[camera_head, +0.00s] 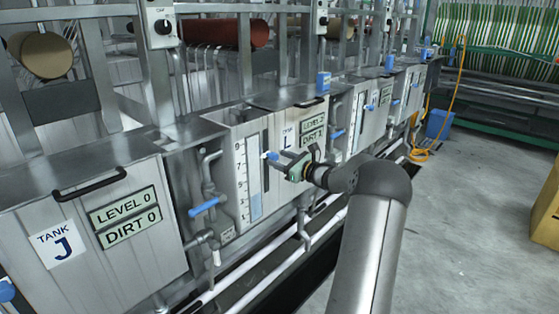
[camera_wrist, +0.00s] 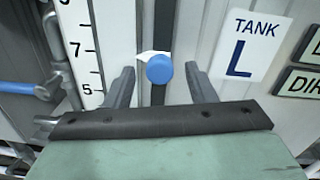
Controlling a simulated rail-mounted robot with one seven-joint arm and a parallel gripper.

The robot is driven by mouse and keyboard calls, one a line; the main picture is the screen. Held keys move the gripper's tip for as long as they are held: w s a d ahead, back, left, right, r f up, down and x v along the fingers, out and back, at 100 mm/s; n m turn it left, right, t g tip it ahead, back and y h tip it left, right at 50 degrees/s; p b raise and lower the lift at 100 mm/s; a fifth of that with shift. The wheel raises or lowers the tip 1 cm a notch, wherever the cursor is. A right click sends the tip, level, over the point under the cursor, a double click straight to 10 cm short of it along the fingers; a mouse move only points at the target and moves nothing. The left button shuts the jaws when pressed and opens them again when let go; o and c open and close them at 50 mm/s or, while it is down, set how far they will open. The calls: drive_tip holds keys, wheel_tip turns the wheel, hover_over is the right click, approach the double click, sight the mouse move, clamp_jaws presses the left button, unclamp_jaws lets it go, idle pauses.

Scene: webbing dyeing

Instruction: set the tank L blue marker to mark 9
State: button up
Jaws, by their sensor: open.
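The tank L blue marker (camera_wrist: 160,69) is a round blue knob with a white pointer on a dark vertical slot. In the wrist view it sits between the two open fingers of my gripper (camera_wrist: 159,70), with a gap on each side. Its pointer looks about level with the 7 on the white scale (camera_wrist: 78,28) to its left; the exact reading is unclear. In the head view the marker (camera_head: 271,155) shows just left of my gripper (camera_head: 284,160), in the slot's upper part. The tank L label (camera_wrist: 243,45) is right of the slot.
Tank J (camera_head: 75,235) stands at the left with its own plates. A blue-handled valve (camera_head: 205,206) is left of tank L's scale. The LEVEL and DIRT plates (camera_head: 313,130) are right of the slot. Pipes run along the tank bases.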

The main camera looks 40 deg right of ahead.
drive_tip(key=shift+w+a, duration=0.1)
drive_tip(key=shift+w, duration=0.3)
clamp_jaws()
wheel_tip(320, 180, up, 8)
drive_tip(key=p, duration=0.4)
drive_tip(key=shift+f, duration=0.15)
drive_tip(key=shift+c, duration=0.5)
unclamp_jaws()
drive_tip(key=shift+o, duration=0.5)
drive_tip(key=shift+s+f, duration=0.1)
drive_tip(key=v, duration=1.7)
